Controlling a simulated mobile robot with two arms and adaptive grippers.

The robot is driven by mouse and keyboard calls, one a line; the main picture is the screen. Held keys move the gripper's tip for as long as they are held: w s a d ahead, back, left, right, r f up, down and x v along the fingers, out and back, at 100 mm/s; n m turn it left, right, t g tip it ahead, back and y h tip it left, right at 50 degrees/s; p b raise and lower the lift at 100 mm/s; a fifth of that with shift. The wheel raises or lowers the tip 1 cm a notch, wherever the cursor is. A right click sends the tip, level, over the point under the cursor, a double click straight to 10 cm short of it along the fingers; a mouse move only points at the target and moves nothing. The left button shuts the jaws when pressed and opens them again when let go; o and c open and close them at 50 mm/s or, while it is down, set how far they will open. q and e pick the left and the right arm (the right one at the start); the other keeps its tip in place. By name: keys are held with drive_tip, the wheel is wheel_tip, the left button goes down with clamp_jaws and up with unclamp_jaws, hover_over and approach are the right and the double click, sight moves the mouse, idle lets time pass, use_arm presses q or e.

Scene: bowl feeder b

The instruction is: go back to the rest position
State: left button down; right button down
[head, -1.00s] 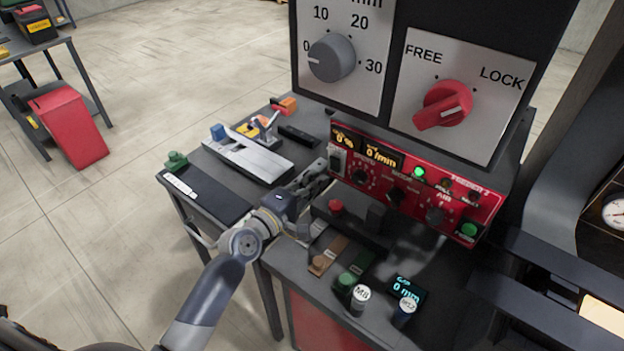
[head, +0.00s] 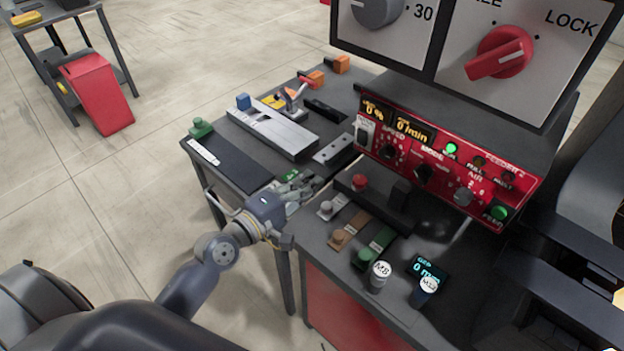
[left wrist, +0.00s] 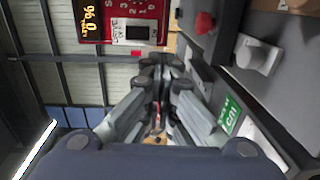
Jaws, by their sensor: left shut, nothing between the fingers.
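My left arm reaches in from the lower left. My right gripper is not in view.
The floor left of the bench is clear up to a red bin (head: 97,95).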

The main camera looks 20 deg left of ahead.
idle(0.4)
use_arm(q)
drive_tip(key=s+d+f+m+g, duration=0.6)
drive_tip(key=s+f+m, duration=0.3)
drive_tip(key=s, duration=0.1)
drive_tip(key=s+a+f+m+g+y, duration=0.3)
drive_tip(key=s+m, duration=0.1)
drive_tip(key=s, duration=0.3)
drive_tip(key=s+a+f+m+g+y, duration=0.3)
drive_tip(key=s+g, duration=0.1)
drive_tip(key=s, duration=0.3)
wheel_tip(320, 180, down, 26)
drive_tip(key=s+g, duration=0.1)
drive_tip(key=s, duration=0.1)
drive_tip(key=s+a+f+g, duration=0.1)
drive_tip(key=s+a+f, duration=0.2)
drive_tip(key=s+f, duration=1.2)
drive_tip(key=shift+s+f, duration=0.25)
drive_tip(key=shift+s, duration=0.65)
